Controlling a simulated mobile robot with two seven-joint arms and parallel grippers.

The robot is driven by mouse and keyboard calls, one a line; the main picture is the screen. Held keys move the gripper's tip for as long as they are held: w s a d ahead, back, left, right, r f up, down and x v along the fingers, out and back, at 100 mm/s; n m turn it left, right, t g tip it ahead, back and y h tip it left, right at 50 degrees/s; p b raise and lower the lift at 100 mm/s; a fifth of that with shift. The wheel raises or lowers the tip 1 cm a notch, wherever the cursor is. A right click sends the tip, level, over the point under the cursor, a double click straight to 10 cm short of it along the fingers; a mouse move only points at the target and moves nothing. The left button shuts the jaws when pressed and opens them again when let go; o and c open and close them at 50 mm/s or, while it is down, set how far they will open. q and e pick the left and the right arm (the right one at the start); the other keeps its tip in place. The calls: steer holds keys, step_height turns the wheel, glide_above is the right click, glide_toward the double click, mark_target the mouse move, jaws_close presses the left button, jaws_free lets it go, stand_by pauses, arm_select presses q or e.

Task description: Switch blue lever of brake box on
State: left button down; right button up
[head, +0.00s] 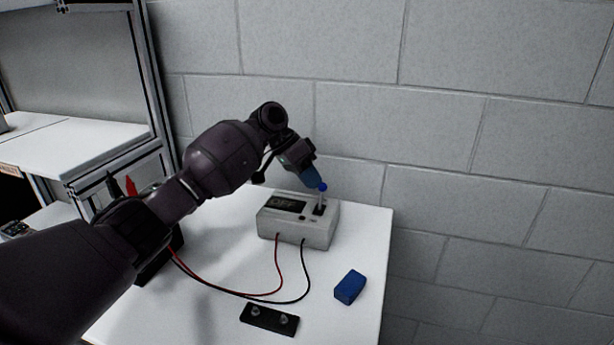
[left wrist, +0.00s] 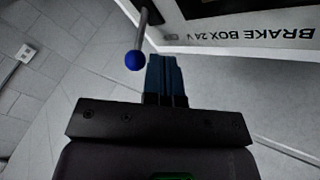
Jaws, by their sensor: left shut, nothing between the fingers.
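The brake box (head: 290,232) is a light grey box on the white table, with a dark display reading OFF. Its lever with a blue ball tip (head: 322,187) stands up at the box's right side. In the left wrist view the blue ball (left wrist: 134,60) sits on a metal stem, just left of my fingertips. My left gripper (head: 314,178) is shut and empty, with its blue fingers right beside the lever tip. In the left wrist view the closed fingers (left wrist: 165,75) point toward the box; I cannot tell whether they touch the lever. My right gripper is not in view.
A red and a black cable run from the box front across the white table (head: 225,315). A blue block (head: 350,287) and a black plate (head: 269,319) lie in front. A dark holder with pens (head: 160,258) stands left behind my arm. A grey block wall is behind.

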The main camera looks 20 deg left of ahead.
arm_select(q)
steer(key=shift+r, duration=0.1)
steer(key=shift+s+r+t+p, duration=0.15)
steer(key=shift+t+p, duration=0.15)
steer(key=shift+p, duration=0.05)
steer(key=shift+s, duration=0.1)
